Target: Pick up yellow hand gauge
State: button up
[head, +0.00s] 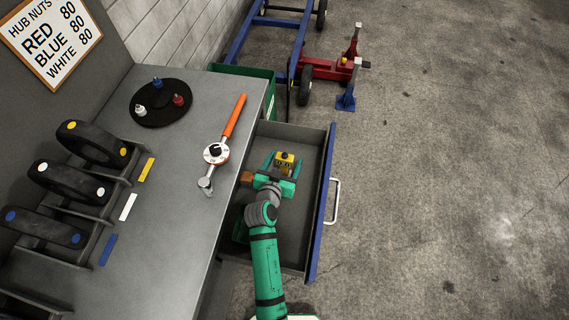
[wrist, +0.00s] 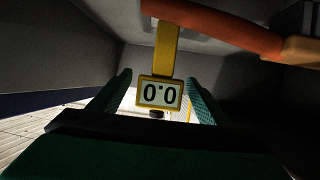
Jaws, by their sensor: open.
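The yellow hand gauge (head: 285,158) is in the open drawer, near its far end. In the wrist view the gauge (wrist: 166,50) shows a yellow-framed display reading 0.0 and a yellow stem above it. My gripper (head: 283,168) is over the drawer with its fingers open on either side of the gauge. In the wrist view my open gripper (wrist: 160,88) has one finger to each side of the display, with gaps showing. I cannot tell whether either finger touches it.
The drawer (head: 327,155) has a blue front and stands out from the grey bench (head: 190,230). An orange-handled torque wrench (head: 233,118) lies on the bench. An orange-brown piece (head: 247,178) is just left of my gripper. A red bar (wrist: 215,30) crosses above the gauge in the wrist view.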

jog(key=shift+w, duration=0.1)
jog(key=shift+c, duration=0.6)
jog(key=c, duration=1)
jog(key=shift+c, duration=0.7)
